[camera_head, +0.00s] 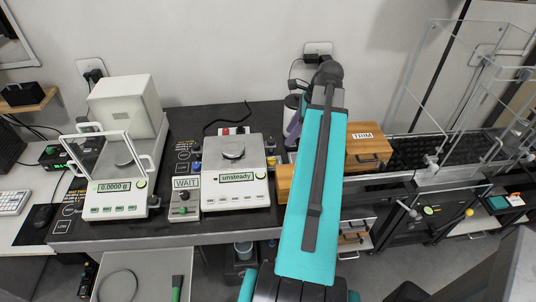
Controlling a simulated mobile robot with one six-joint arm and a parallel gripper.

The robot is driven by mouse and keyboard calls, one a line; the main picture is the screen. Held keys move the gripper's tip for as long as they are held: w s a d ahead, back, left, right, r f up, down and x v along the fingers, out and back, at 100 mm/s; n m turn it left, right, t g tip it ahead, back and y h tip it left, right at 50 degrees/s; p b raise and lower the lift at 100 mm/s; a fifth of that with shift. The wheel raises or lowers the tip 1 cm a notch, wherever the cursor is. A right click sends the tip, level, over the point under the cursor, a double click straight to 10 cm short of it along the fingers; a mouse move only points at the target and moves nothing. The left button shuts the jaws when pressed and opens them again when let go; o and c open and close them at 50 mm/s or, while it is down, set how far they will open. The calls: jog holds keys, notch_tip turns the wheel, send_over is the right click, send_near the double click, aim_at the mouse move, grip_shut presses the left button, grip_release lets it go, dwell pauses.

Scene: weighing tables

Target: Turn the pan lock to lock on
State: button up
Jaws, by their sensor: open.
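A white balance (236,175) stands on the dark bench near the middle, with a round metal pan (233,148) on top. Its display (236,177) reads "unsteady". A grey box with a small lever and a green part (183,205) sits just left of it under a "WAIT" sign (186,183). A blue knob (197,166) and a red knob (226,131) show at the balance's left and rear. I cannot tell which control is the pan lock or how it is set. My teal arm rises right of the balance; I cannot make out my gripper.
A second balance (115,185) with an open frame reads 0.0000 g at left, with a white box (123,105) behind it. A wooden box marked "TRIM" (367,148) and clear glass-like enclosures stand right. My arm hides bench space beside the middle balance.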

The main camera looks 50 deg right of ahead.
aim_at(273, 159)
jog(key=shift+w+a+f, duration=0.15)
jog(key=shift+w+a, duration=0.05)
jog(key=shift+p+x, duration=1.65)
jog(key=shift+x, duration=5.05)
jog(key=c, duration=1)
jog(key=shift+a, duration=0.15)
jog(key=shift+c, duration=0.3)
